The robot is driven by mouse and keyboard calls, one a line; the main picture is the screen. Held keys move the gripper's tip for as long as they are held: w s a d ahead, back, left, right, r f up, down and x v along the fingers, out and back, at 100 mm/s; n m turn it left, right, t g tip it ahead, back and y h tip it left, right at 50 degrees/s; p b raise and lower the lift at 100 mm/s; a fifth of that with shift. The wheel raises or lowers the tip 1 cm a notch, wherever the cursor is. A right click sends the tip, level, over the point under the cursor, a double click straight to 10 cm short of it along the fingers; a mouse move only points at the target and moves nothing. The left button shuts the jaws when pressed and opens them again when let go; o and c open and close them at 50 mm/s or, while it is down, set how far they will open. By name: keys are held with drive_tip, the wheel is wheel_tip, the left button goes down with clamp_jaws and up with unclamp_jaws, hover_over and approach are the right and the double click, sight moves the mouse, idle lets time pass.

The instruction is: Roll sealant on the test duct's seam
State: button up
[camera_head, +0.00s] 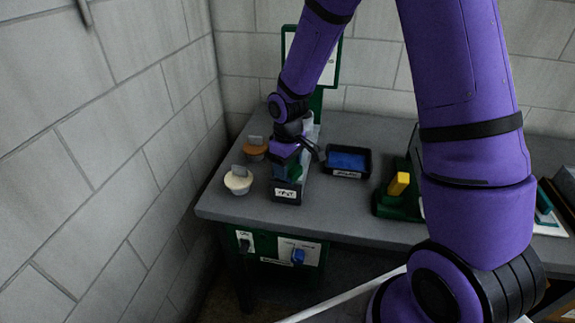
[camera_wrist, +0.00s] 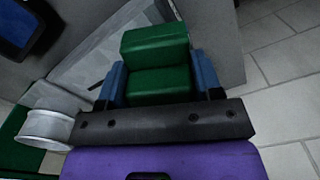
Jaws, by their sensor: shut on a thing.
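My gripper (camera_head: 287,168) is shut on a green blocky piece (camera_wrist: 158,65), which sits between its blue finger pads in the wrist view. I cannot tell whether this is the roller's handle; no roller head shows. In the head view my gripper is low over the dark unit labelled TEST (camera_head: 286,193) at the bench's left end. A pale grey body (camera_head: 309,155), likely the test duct, runs back behind the gripper and is partly hidden. A pale grey sheet-like surface (camera_wrist: 105,50) lies beside the green piece in the wrist view. The seam cannot be made out.
A black tray with a blue inside (camera_head: 347,160) stands right of the unit. White (camera_head: 238,181) and orange (camera_head: 255,149) tubs stand left, near the wall. A green stand with a yellow block (camera_head: 399,183) is farther right. The bench front (camera_head: 325,218) is clear.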

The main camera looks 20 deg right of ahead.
drive_tip(key=shift+w+d, duration=0.5)
drive_tip(key=shift+w, duration=0.2)
drive_tip(key=shift+w+d, duration=0.45)
drive_tip(key=shift+w, duration=0.25)
